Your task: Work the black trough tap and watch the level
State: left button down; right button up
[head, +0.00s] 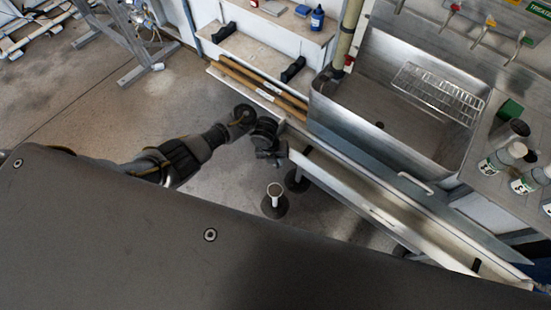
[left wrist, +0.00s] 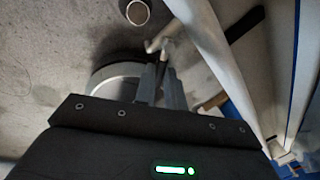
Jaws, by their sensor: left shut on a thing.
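My left gripper (head: 273,152) is at the near side of the long pale trough (head: 345,185), close to its wall, in the head view. In the left wrist view, its two grey fingers (left wrist: 160,78) are shut on a small pale grey lever-like part (left wrist: 164,44). I take this part to be the tap handle, but it does not look black here and the tap body is hidden. The water level in the trough cannot be made out. My right gripper is not in view.
A steel sink (head: 390,110) with a wire rack (head: 437,92) stands behind the trough. An upright pipe (head: 274,190) on a dark foot stands on the floor near my gripper. Bottles (head: 505,158) stand at the right. The floor at left is mostly clear.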

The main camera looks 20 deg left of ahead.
pick_arm(q)
jog(key=n, duration=0.2)
jog(key=shift+w+d+r+n+t+p, duration=0.1)
jog(key=shift+d+r+n+t+p, duration=0.05)
jog(key=shift+d+n+t+p, duration=0.2)
jog(key=n, duration=0.2)
jog(key=w+d+n+y+p, duration=0.1)
jog(key=n, duration=0.2)
jog(key=d+n+t+p, duration=0.1)
jog(key=n, duration=0.2)
jog(key=shift+w, duration=0.25)
jog(key=shift+n, duration=0.25)
jog(key=c, duration=1.5)
grip_release()
